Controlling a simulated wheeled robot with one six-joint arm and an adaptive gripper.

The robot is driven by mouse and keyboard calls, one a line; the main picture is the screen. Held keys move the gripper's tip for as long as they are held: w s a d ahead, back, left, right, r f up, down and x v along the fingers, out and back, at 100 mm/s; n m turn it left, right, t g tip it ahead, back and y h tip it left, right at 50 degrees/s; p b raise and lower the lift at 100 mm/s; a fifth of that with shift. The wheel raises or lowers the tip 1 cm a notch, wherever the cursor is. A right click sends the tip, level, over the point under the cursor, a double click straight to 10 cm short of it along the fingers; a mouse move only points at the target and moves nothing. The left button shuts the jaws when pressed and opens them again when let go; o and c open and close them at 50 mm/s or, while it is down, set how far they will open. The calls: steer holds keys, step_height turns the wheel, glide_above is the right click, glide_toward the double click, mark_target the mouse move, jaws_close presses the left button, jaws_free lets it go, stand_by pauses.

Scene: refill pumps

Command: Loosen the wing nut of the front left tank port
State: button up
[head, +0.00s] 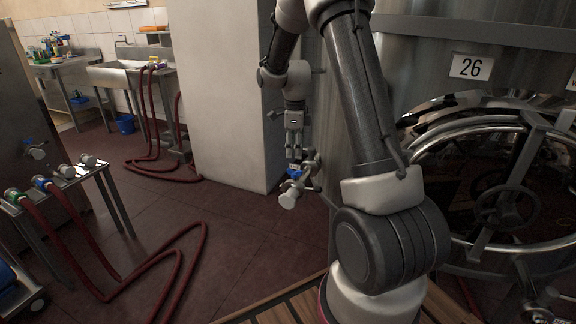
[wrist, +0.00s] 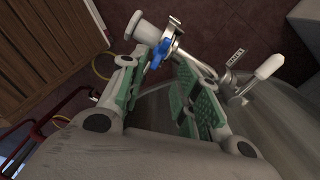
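A tank port (head: 290,194) with a pale cap juts from the metal tank, just below my gripper (head: 294,148) in the head view. Its blue wing nut (wrist: 160,52) sits on a clamp at the port's neck in the wrist view, and a bit of blue (head: 295,173) shows in the head view. In the wrist view my gripper (wrist: 159,78) is open, with green pads on both sides and nothing between them. The wing nut lies just beyond the fingertips, roughly between them. I cannot tell whether a finger touches the port.
A white-handled lever (wrist: 268,67) and a small tag stand right of the port. The tank (head: 440,65) bears a sign 26 and a round hatch (head: 505,200). A white pillar (head: 222,90) stands behind. Red hoses (head: 170,260) cross the floor; a hose rack (head: 60,185) is at left.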

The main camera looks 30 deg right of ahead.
mark_target(294, 175)
steer(key=shift+m, duration=1.1)
step_height(294, 175, down, 8)
steer(key=shift+r, duration=0.1)
jaws_close()
